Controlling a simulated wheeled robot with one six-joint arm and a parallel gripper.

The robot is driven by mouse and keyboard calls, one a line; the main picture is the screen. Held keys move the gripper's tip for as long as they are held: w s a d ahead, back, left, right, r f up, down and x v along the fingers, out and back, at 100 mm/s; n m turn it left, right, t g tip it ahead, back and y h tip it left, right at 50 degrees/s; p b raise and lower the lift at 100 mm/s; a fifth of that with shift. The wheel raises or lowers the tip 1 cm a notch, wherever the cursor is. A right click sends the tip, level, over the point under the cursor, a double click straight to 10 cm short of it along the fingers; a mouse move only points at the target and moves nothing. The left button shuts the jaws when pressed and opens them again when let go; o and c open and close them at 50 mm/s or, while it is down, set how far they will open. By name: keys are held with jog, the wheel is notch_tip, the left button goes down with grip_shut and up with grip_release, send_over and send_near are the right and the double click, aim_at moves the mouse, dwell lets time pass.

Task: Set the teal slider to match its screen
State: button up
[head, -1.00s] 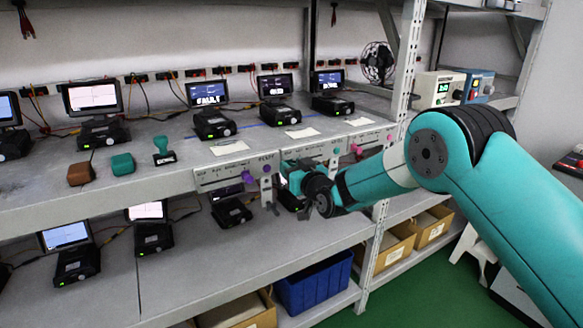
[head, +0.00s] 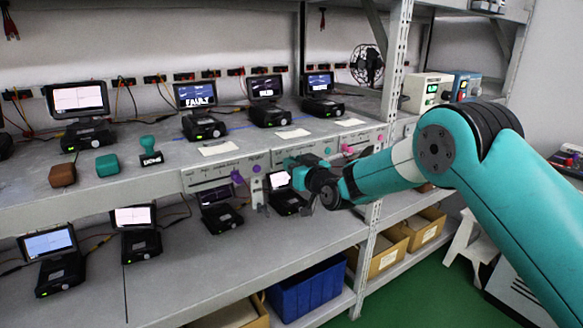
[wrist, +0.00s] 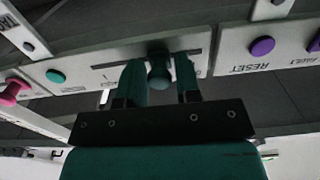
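In the wrist view the teal slider knob (wrist: 159,72) sits in a slot on a pale shelf-edge panel (wrist: 222,55). My gripper (wrist: 160,66) has one finger on each side of the knob, with narrow gaps showing; it looks open. A round teal button (wrist: 55,76) is on the same panel. In the head view my gripper (head: 290,170) is at the front of the middle panel and hides the knob and its scale. Several screens stand above, including a dark one (head: 265,87) and another (head: 319,81); their small text is unreadable, and I cannot tell which belongs to the slider.
A purple slider (head: 237,177) is on the panel to the left, below a FAULT screen (head: 195,95). A pink slider (head: 347,149) is close on the right. Devices (head: 288,202) stand on the lower shelf beneath my gripper. A rack upright (head: 397,65) stands behind my arm.

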jog(key=shift+o, duration=0.9)
jog(key=b+v, duration=0.7)
jog(key=v, duration=1)
jog(key=shift+s+d, duration=0.15)
jog(key=shift+s, duration=0.05)
